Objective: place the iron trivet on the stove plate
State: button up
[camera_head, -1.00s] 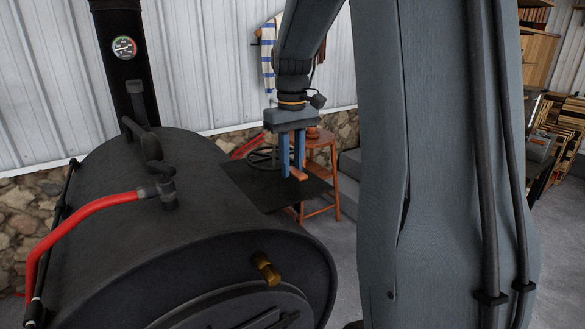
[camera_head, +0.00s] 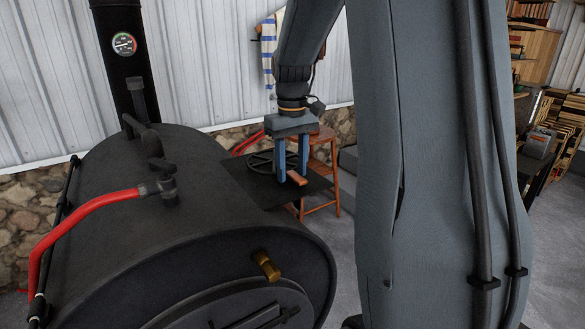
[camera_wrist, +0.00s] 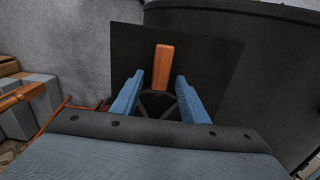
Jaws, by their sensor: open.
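The iron trivet (camera_head: 262,162) is a dark spoked ring with an orange-brown wooden handle. It appears to lie flat on the stove plate (camera_head: 245,188), a dark square shelf at the side of the barrel stove. In the wrist view the handle (camera_wrist: 163,66) lies over the plate (camera_wrist: 210,65), and the ring is largely hidden behind my fingers and palm. My gripper (camera_head: 292,179) is open and points down at the trivet. Its blue fingers stand on either side of the trivet, apart from the handle in the wrist view (camera_wrist: 160,80).
The black barrel stove (camera_head: 120,215) fills the left, with a red-handled bar (camera_head: 85,212) and a brass knob (camera_head: 267,266). A wooden stool (camera_head: 325,150) stands behind the plate. Grey blocks (camera_wrist: 38,100) show at left in the wrist view.

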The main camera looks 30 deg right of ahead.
notch_tip(320, 180, up, 12)
jog(key=b, duration=0.3)
dwell(0.6)
